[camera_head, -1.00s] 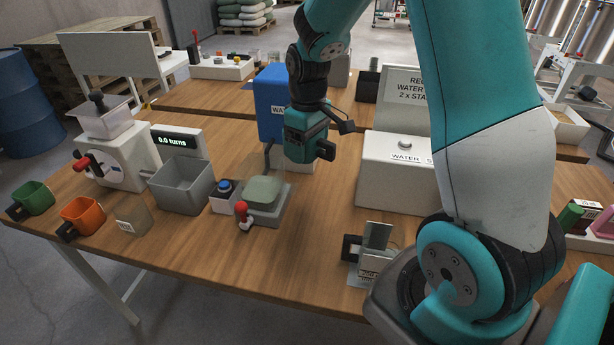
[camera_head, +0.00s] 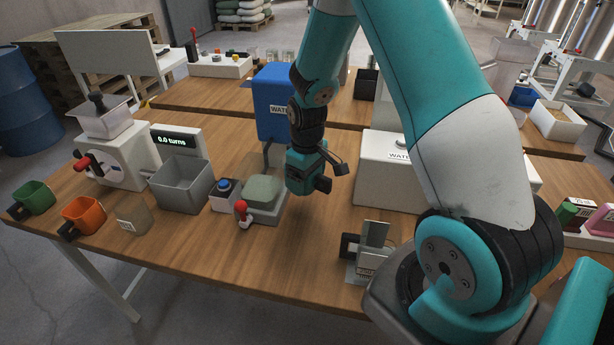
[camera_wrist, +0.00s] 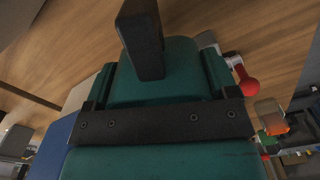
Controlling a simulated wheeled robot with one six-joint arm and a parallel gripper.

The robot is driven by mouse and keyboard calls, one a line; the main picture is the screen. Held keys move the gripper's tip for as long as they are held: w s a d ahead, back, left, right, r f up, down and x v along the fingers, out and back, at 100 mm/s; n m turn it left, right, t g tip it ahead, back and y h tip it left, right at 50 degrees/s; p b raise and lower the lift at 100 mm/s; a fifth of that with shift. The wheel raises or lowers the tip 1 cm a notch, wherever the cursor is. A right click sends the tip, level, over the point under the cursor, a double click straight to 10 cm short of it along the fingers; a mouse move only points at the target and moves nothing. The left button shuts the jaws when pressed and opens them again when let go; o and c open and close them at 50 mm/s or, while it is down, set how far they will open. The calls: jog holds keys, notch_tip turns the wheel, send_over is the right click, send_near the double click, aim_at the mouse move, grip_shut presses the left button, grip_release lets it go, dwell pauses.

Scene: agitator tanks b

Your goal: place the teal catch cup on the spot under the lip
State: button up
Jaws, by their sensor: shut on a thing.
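My gripper (camera_head: 306,172) is near the middle of the front table, low over the wood and right of the grey scale-like device. It is shut on the teal catch cup; the cup's teal body (camera_wrist: 152,85) and dark handle (camera_wrist: 141,45) show in the wrist view. Whether the cup touches the table cannot be told. The lip and the spot under it cannot be clearly made out.
A grey device with a pale green pad (camera_head: 262,190) and red knob (camera_head: 243,210) stands just left. The blue water tank (camera_head: 272,100) is behind, a white box (camera_head: 385,170) to the right. A small metal stand (camera_head: 372,240) is at front right. Wood between is clear.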

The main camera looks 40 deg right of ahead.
jog(key=shift+f+b, duration=0.3)
jog(key=shift+f, duration=0.25)
jog(key=o, duration=0.8)
jog(key=shift+o, duration=0.2)
notch_tip(320, 180, up, 13)
jog(key=b, duration=0.2)
jog(key=s+a+r+n+y, duration=0.1)
jog(key=s+a+r, duration=0.2)
jog(key=a, duration=0.3)
jog(key=s+a+r+n+y, duration=0.1)
jog(key=s+a+r, duration=0.2)
jog(key=a, duration=0.3)
jog(key=s+a+r+n+y, duration=0.1)
jog(key=s+a, duration=0.4)
jog(key=s, duration=0.2)
jog(key=s+a+r+n+y, duration=0.1)
jog(key=s+a+r, duration=0.1)
jog(key=s+a, duration=0.3)
jog(key=s, duration=0.3)
jog(key=shift+s+a+p, duration=0.2)
jog(key=shift+a+p, duration=0.1)
jog(key=shift+a, duration=0.05)
